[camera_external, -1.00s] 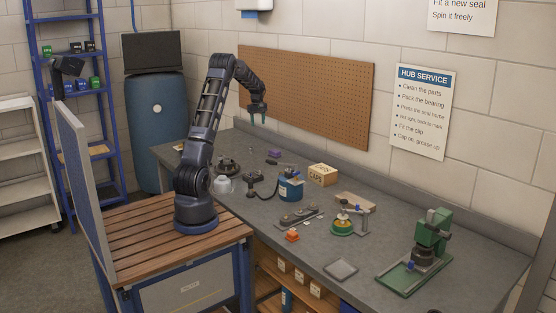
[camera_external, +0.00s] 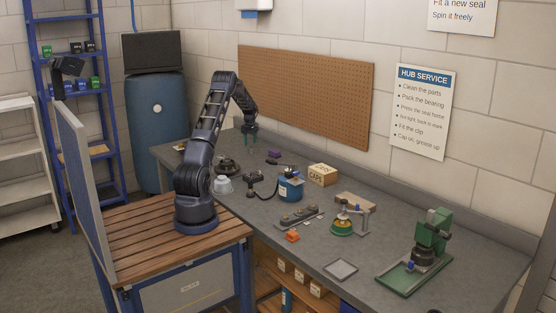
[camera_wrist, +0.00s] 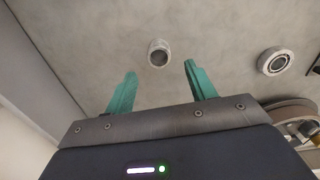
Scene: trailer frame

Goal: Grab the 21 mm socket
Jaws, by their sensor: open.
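A small grey metal cylinder, which looks like the socket (camera_wrist: 158,53), sits on the bench in the wrist view. Its round open end shows; no size marking can be read. My gripper (camera_wrist: 160,73) is open and empty, with its two green fingers on either side of the line to the socket. The socket lies just beyond the fingertips in the picture, not between them. In the external view my gripper (camera_external: 250,142) hangs pointing down above the far left part of the bench. I cannot make out the socket there.
A ring-shaped metal part (camera_wrist: 275,61) lies right of the socket, with darker round parts below it. On the bench (camera_external: 310,254) stand a blue pot (camera_external: 291,189), a CAPS box (camera_external: 322,175) and a green press (camera_external: 431,237). The pegboard wall (camera_external: 305,95) is behind.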

